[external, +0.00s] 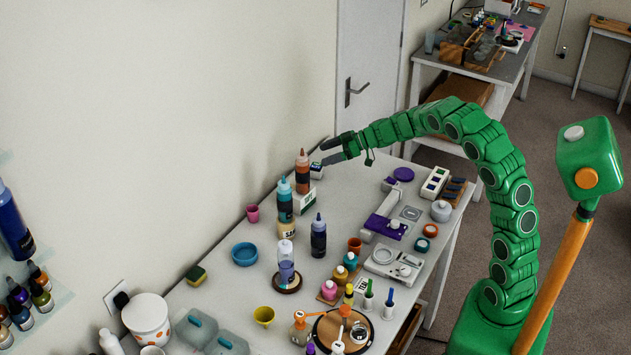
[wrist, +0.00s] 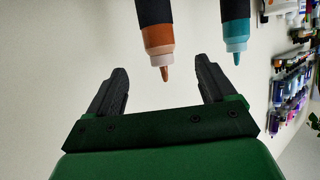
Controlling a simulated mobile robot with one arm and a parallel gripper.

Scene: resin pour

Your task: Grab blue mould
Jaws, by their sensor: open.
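A shallow round blue mould (external: 244,262) lies on the table near the wall, left of the bottles. It does not show in the wrist view. My gripper (external: 323,153) is open at the far end of the table, high beside an orange-brown bottle (external: 302,178), well away from the mould. In the wrist view my gripper (wrist: 162,72) has its two dark fingers spread with nothing held. The orange-brown bottle (wrist: 158,40) hangs upside down in that picture, its nozzle showing between the fingers. I cannot tell whether they touch.
A teal bottle (external: 285,201) and a dark blue bottle (external: 318,238) stand between my gripper and the mould. A pink cup (external: 253,213), a sponge (external: 196,275) and a yellow cup (external: 264,316) are around the mould. The wall runs close along the table's left edge.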

